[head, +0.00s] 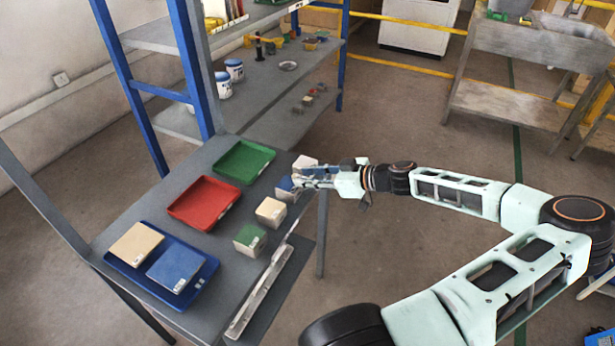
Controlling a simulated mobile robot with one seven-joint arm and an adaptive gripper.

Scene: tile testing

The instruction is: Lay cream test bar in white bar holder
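A long, narrow, whitish holder (262,290) lies along the table's front edge, below the blocks. I cannot tell whether a bar lies in it. I cannot make out a cream bar for certain. A cream-topped block (271,210) stands near the middle of the front side, and another cream piece (305,161) shows just behind my gripper. My gripper (299,181) is at the table's right end, close beside a blue-topped block (284,186). Its fingers are small and partly merge with the pieces there, so their opening and any grip are unclear.
On the table (210,253) are a green tray (243,162), a red tray (203,204) and a blue tray (147,284) bearing a beige tile (135,244) and a blue tile (174,269). A green-topped block (250,240) stands near the holder. Shelves (262,85) rise behind.

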